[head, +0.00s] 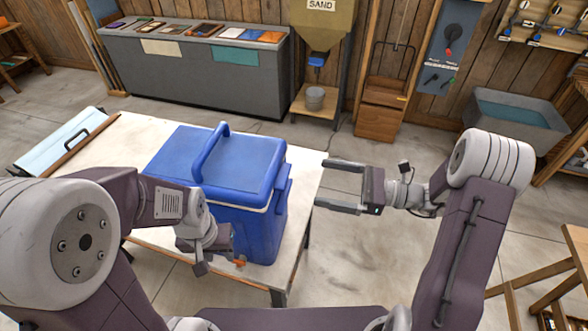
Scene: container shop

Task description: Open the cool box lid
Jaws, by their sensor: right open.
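The blue cool box (262,232) stands on the pale table in the head view. Its blue lid (245,158) lies down flat on the body, with a pale seam line below it. A blue arched handle (210,150) stands up over the lid. My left gripper (221,262) is low in front of the cool box and hides part of its near side. Its fingers are mostly hidden, so I cannot tell its opening or whether it touches the box. My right gripper (322,182) is open and empty, its fingers pointing left, to the right of the cool box and apart from it.
The pale table (130,135) has bare space left of the cool box. A light-blue panel with a dark handle (72,140) is at its left edge. A grey counter (195,75), a sand hopper (320,25) and a water tub (512,115) stand behind.

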